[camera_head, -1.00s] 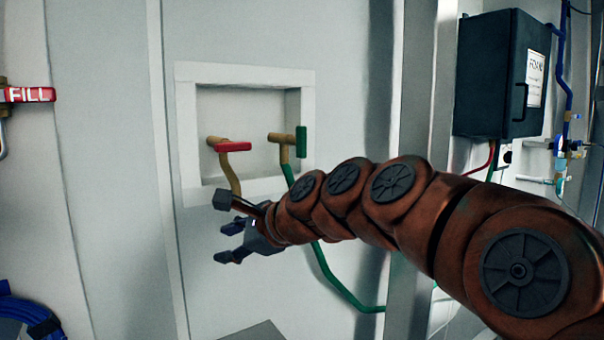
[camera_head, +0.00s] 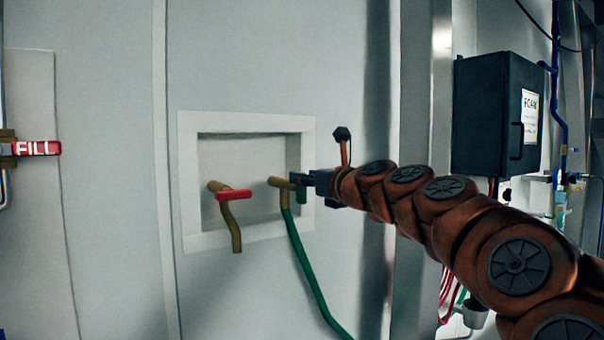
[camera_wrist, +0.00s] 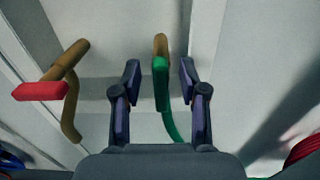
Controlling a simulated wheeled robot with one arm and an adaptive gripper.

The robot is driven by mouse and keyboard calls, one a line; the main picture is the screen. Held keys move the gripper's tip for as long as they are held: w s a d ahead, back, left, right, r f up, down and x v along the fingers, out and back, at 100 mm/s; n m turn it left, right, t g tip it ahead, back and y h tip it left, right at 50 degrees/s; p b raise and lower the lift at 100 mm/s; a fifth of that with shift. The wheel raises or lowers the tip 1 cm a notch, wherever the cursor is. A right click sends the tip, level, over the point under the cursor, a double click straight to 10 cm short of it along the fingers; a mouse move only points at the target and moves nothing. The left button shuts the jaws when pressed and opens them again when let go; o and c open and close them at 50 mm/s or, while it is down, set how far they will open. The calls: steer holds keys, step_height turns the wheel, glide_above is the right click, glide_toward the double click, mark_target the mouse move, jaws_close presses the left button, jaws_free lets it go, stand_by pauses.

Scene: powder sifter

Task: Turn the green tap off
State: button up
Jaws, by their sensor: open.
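The green tap (camera_head: 301,194) has a brass body and a green handle that hangs upright at the right of the wall recess. A green hose runs down from it. My gripper (camera_head: 306,180) is at the handle's right side, and its fingers hide part of the handle in the head view. In the wrist view the green handle (camera_wrist: 161,84) lies between my open fingers (camera_wrist: 160,72), with a gap visible on both sides. The fingers are not closed on it.
A tap with a red handle (camera_head: 234,195) sits left of the green one in the same white-framed recess (camera_head: 190,230). A red FILL handle (camera_head: 38,148) is at the far left. A dark box (camera_head: 490,115) hangs on the right.

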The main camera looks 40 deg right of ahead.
steer(key=shift+w, duration=1.15)
steer(key=shift+c, duration=0.4)
steer(key=shift+d, duration=0.1)
jaws_close()
